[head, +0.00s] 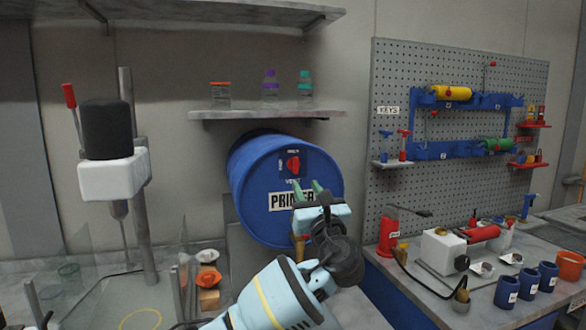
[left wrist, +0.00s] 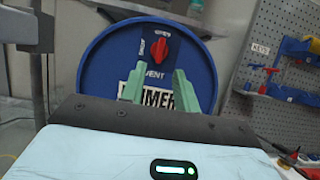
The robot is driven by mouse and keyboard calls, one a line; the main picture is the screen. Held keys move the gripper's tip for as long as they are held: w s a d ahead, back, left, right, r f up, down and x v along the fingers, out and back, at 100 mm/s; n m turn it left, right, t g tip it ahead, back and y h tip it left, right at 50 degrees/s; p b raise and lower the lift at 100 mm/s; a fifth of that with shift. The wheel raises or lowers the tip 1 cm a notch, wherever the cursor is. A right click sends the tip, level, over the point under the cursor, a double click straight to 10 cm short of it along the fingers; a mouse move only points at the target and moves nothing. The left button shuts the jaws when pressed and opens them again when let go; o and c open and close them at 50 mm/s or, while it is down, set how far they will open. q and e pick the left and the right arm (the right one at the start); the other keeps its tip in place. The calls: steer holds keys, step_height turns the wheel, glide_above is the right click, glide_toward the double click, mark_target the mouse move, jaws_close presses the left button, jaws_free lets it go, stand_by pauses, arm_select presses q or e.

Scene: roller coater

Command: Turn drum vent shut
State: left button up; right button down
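The blue drum (head: 255,200) lies on its side with its round face toward me, labelled PRIMER and VENT. The red vent knob (head: 293,164) sits on a dark plate near the top of that face. In the left wrist view the knob (left wrist: 159,49) stands roughly upright, above and between the fingers. My left gripper (head: 306,187) is in front of the drum face, just below the knob. Its green fingers are apart with nothing between them, and they also show in the left wrist view (left wrist: 156,88). They look clear of the knob. My right gripper is in neither view.
A shelf (head: 255,115) with several small bottles is above the drum. A mixer (head: 112,170) stands at left. At right are a pegboard (head: 450,75) with rollers and a bench with a red-handled tool (head: 480,233) and blue cups (head: 508,290).

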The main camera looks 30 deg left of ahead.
mark_target(297, 166)
arm_select(q)
steer(key=shift+s+d+r, duration=0.1)
steer(key=shift+r, duration=0.1)
steer(key=x, duration=0.7)
steer(key=shift+w+a+r, duration=0.15)
steer(key=shift+w+a, duration=0.05)
steer(key=shift+a, duration=0.05)
jaws_close()
